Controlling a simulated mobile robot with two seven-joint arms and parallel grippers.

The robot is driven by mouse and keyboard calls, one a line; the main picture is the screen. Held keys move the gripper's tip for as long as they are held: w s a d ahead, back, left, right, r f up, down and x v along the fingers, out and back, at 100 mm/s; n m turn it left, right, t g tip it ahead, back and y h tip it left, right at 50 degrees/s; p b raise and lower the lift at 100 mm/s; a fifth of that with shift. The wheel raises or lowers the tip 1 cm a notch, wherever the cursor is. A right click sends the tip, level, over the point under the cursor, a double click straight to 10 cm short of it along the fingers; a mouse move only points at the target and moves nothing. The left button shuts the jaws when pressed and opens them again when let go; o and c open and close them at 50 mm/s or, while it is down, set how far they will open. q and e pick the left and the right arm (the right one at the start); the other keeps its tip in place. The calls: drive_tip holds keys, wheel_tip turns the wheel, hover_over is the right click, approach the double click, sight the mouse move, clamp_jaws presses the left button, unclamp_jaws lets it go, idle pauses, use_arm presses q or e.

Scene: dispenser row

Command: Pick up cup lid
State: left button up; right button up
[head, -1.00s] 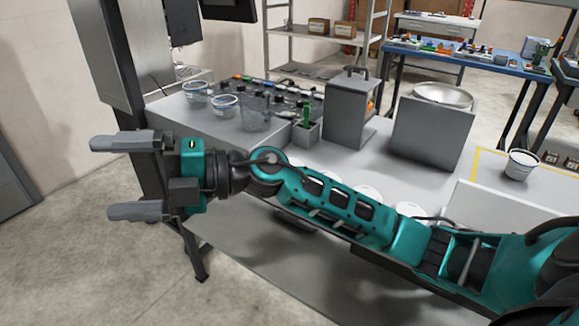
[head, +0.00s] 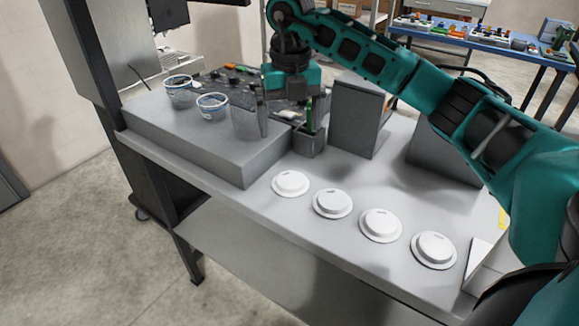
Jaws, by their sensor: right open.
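Several white round cup lids lie in a slanting row along the front of the grey table: a leftmost lid (head: 290,184), a second lid (head: 332,203), a third lid (head: 380,224) and a rightmost lid (head: 433,249). My right gripper (head: 290,120) points down beyond the row, above the back of the table near the clear cup and the grey holder. It is open, and I see nothing held in it. It is apart from the lids, all of which show whole. My left gripper is out of view.
On a raised grey block (head: 190,145) stand two tubs, a left tub (head: 180,91) and a right tub (head: 212,106), and a clear cup (head: 245,122). A grey holder (head: 308,143) and a tall grey box (head: 356,115) stand behind the lids. The table front is clear around them.

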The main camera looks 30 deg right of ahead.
hover_over(290, 178)
drive_tip(key=f, duration=0.7)
drive_tip(key=shift+w+d+f, duration=0.15)
drive_tip(key=shift+w+d, duration=0.05)
drive_tip(key=shift+d, duration=0.05)
drive_tip(key=shift+s+a+f, duration=0.1)
drive_tip(key=shift+a+f, duration=0.05)
drive_tip(key=shift+f, duration=1.25)
drive_tip(key=shift+s+a+f, duration=0.1)
drive_tip(key=shift+f, duration=1.25)
drive_tip(key=shift+c, duration=0.3)
drive_tip(key=c, duration=0.7)
